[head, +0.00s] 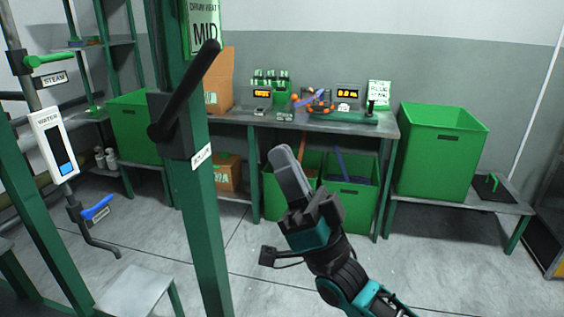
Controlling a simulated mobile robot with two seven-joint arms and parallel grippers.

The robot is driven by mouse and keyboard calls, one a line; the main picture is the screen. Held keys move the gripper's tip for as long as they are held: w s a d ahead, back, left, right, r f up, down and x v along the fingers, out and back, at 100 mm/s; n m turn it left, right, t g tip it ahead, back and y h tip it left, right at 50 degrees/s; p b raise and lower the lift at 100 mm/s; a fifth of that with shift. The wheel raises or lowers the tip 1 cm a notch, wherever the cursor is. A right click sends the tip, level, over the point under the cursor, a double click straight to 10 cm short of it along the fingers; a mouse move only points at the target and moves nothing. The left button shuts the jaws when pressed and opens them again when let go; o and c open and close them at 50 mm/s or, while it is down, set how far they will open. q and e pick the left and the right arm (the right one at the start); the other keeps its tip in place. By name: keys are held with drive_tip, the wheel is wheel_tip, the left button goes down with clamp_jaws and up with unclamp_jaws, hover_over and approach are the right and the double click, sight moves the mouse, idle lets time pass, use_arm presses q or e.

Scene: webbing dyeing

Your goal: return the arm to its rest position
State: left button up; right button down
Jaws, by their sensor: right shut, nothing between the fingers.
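My right gripper (290,172) is raised in the middle of the head view, with its arm coming in from the lower right. Its grey fingers are closed together and hold nothing. It is in the air in front of the green bins under the back bench, apart from everything as far as I can see. My left gripper is not in the head view.
A green post (205,235) with a black lever (190,88) stands close, left of my right gripper. A water gauge (54,145) and blue-handled valve (97,208) are further left. A bench (240,117) and green bin (437,152) stand behind.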

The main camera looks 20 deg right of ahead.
wheel_tip(320, 180, down, 24)
drive_tip(key=s+m+g+h+p, duration=0.15)
drive_tip(key=g+h, duration=0.45)
drive_tip(key=h, duration=0.6)
drive_tip(key=s+d+f+g+h, duration=0.2)
drive_tip(key=s+f, duration=0.3)
drive_tip(key=f, duration=0.3)
drive_tip(key=s+d+f+g+h, duration=0.1)
drive_tip(key=s+d+f+g, duration=0.2)
drive_tip(key=s+f, duration=0.3)
drive_tip(key=shift+s+f+g+h, duration=0.3)
drive_tip(key=shift+f+g+h, duration=0.1)
drive_tip(key=shift+f+g, duration=0.55)
drive_tip(key=shift+n, duration=0.25)
